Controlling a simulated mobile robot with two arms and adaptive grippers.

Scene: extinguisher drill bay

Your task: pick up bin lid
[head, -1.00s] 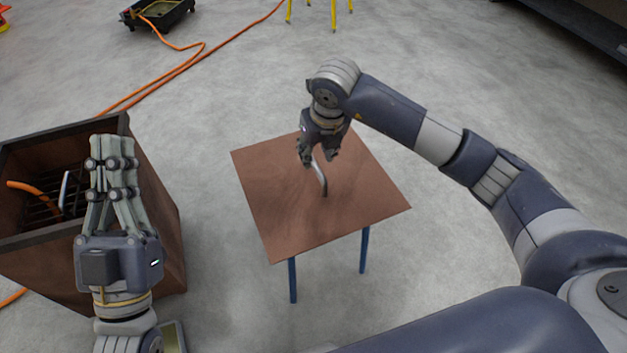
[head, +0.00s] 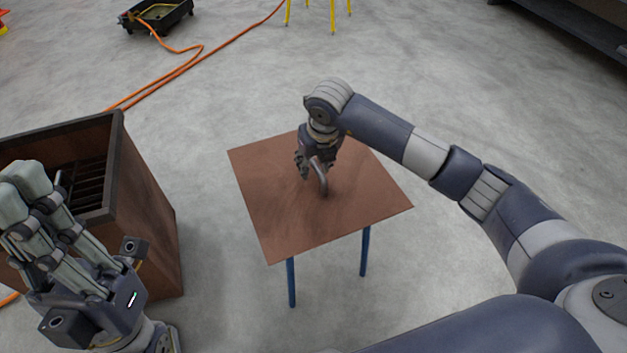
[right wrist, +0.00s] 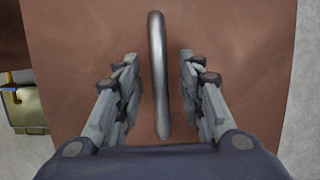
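The bin lid (head: 275,215) is a flat, square, reddish-brown sheet lying on a stand with blue legs (head: 291,282). A curved grey metal handle (head: 324,186) rises from its middle. My right gripper (head: 315,170) points down over the handle. In the right wrist view, its open fingers (right wrist: 158,66) are on both sides of the handle (right wrist: 156,105), with a gap on each side. The lid (right wrist: 85,25) fills most of that view. My left gripper (head: 28,182) is at the lower left, in front of the bin, fingers up; its opening is unclear.
An open brown bin (head: 148,205) with dark slats inside stands left of the lid. An orange hose (head: 190,70) runs over the floor to a black tray (head: 157,16) at the back. Yellow legs (head: 333,14) stand far back. The floor right of the stand is clear.

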